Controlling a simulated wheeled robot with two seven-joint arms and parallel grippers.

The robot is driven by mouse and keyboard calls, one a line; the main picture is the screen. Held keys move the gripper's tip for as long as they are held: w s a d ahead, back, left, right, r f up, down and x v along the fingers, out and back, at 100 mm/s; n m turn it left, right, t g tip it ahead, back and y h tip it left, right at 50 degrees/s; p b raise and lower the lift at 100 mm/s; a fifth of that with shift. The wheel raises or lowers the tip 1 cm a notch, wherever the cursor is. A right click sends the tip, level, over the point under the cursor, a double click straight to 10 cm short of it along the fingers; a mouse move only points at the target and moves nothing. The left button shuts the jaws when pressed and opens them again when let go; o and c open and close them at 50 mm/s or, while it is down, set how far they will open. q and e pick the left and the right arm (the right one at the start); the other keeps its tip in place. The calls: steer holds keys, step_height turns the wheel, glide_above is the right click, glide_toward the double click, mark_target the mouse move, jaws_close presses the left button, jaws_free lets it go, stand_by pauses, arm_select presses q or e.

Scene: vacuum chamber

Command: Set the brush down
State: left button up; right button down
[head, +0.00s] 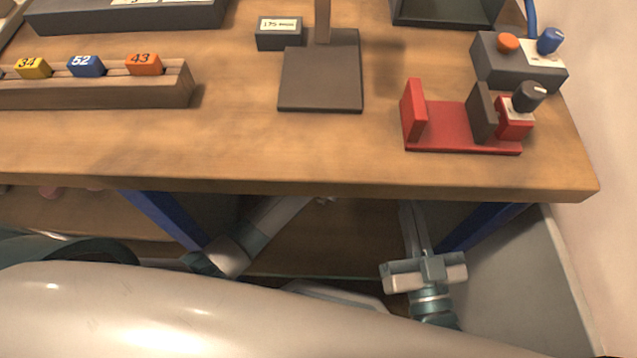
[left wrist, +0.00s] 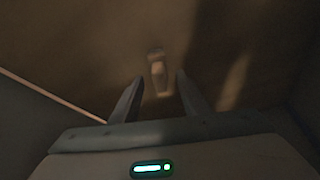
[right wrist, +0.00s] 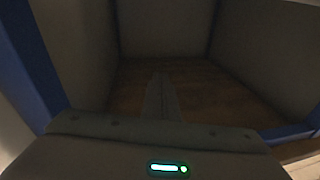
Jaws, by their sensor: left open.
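A small pale, elongated object (left wrist: 158,70), probably the brush, shows in the left wrist view against a brown surface. It lies beyond and between the fingertips of my left gripper (left wrist: 159,80), which is open. The picture is dim, so I cannot tell whether the object touches the surface. In the head view my left arm reaches under the bench, and its fingers are mostly hidden by the bench edge. My right gripper (right wrist: 160,78) has its fingers together and nothing visible between them. It points into a dark space under the bench.
The wooden bench top (head: 250,150) overhangs both arms. It carries a number rack (head: 100,92), a dark stand (head: 320,85), a red fixture (head: 455,125) and a grey control box (head: 510,65). Blue bench legs (head: 165,218) and grey side walls narrow the space below.

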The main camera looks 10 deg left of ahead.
arm_select(q)
steer(key=p+v, duration=0.3)
steer(key=v, duration=0.6)
arm_select(e)
steer(key=s+d+f+g+h, duration=0.2)
steer(key=f+g, duration=0.5)
steer(key=f, duration=0.4)
steer(key=shift+s+d+f, duration=0.15)
steer(key=shift+d, duration=0.4)
arm_select(q)
steer(key=shift+r, duration=0.1)
steer(key=s+r+t+h, duration=0.3)
steer(key=s+r+t, duration=0.3)
steer(key=s+r, duration=1.1)
step_height(320, 180, up, 3)
steer(key=shift+f+h, duration=0.25)
steer(key=shift+h, duration=0.15)
steer(key=shift+c, duration=0.2)
